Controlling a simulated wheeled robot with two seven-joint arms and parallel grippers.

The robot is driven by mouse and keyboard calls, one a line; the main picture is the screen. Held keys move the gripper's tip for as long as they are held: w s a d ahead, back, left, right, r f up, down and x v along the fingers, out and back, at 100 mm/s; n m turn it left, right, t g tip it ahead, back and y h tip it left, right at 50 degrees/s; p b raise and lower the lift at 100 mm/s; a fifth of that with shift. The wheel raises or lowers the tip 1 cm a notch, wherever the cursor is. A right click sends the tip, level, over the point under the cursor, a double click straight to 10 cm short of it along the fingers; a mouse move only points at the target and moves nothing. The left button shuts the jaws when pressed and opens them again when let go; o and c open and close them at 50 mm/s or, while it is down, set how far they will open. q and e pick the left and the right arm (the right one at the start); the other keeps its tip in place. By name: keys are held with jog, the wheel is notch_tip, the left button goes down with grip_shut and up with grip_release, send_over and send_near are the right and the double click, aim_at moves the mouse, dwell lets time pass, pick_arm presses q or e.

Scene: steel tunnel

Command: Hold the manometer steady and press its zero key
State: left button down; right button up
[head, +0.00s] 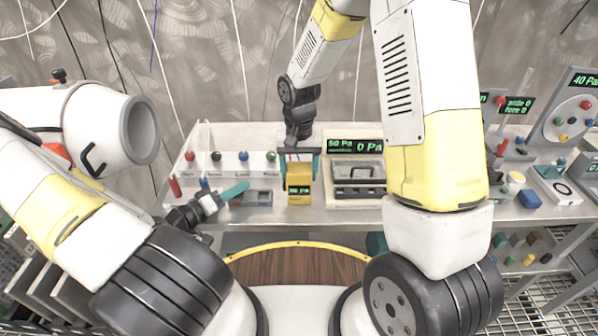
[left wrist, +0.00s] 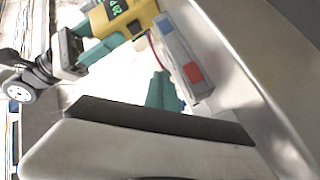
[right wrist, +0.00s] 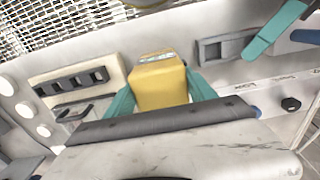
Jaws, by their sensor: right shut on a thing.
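The yellow manometer (head: 299,192) is upright at the front of the bench, its small green display facing me. It also shows in the left wrist view (left wrist: 138,18) and in the right wrist view (right wrist: 160,84). My right gripper (head: 301,158) comes down from above and is shut on it, one teal finger on each side. My left gripper (head: 236,191) is left of the manometer, apart from it, its teal fingers together and empty; they show in the left wrist view (left wrist: 163,92). I cannot make out the zero key.
Behind right stands a grey instrument (head: 357,175) with green displays reading 50 Pa and 0 Pa. A white panel (head: 229,167) with coloured knobs stands behind left. Other instruments (head: 570,110) crowd the right.

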aim_at(271, 196)
pick_arm(q)
jog(key=shift+d, duration=4.35)
jog(key=shift+d, duration=0.5)
jog(key=shift+a, duration=0.45)
jog(key=shift+a, duration=3.05)
